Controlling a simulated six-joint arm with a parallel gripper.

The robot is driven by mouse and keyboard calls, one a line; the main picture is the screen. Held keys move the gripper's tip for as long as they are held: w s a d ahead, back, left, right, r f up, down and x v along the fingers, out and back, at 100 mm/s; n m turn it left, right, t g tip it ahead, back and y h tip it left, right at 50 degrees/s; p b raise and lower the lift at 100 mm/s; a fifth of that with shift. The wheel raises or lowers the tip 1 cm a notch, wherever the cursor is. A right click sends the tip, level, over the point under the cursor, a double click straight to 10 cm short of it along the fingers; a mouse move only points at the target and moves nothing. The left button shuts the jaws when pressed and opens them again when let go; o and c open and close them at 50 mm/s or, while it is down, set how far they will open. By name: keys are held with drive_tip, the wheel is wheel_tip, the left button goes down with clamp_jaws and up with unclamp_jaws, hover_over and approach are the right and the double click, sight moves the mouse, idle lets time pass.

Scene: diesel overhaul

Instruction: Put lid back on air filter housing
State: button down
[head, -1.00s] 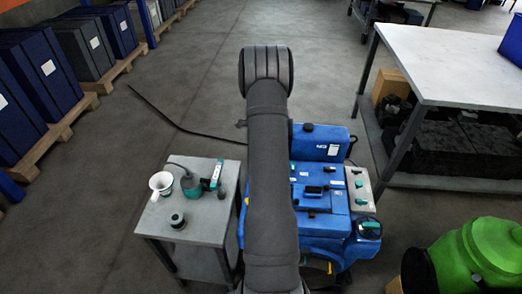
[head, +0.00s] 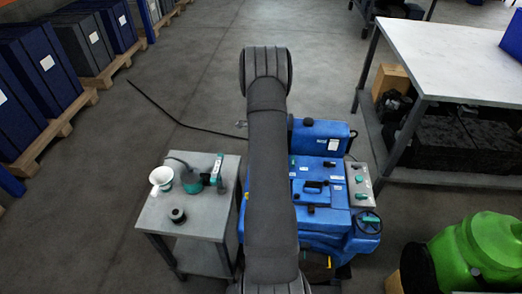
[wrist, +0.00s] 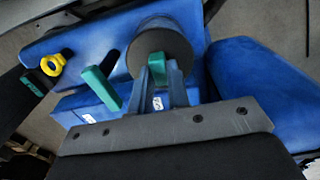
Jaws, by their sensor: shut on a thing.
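In the wrist view my gripper (wrist: 157,72) is shut on the green grip of a dark round lid (wrist: 140,50). The lid shows above the fingertips, in front of a blue machine (wrist: 235,70). I cannot tell whether the lid touches anything below it. In the head view my arm hides the gripper and the lid. The blue machine (head: 322,212) stands to the right of my arm there. I cannot make out the air filter housing for certain.
A green lever (wrist: 101,88) and a yellow ring (wrist: 53,64) are left of the lid. A small grey table (head: 205,225) left of my arm carries a white funnel-like cup (head: 161,179) and a dark round part (head: 177,215). A workbench (head: 450,60) stands at the right.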

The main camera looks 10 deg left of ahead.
drive_tip(key=shift+f, duration=0.35)
drive_tip(key=c, duration=1.1)
unclamp_jaws()
drive_tip(key=shift+o, duration=0.2)
drive_tip(key=shift+r, duration=3.55)
drive_tip(key=shift+r, duration=0.1)
drive_tip(key=shift+r, duration=1.9)
drive_tip(key=shift+r, duration=0.95)
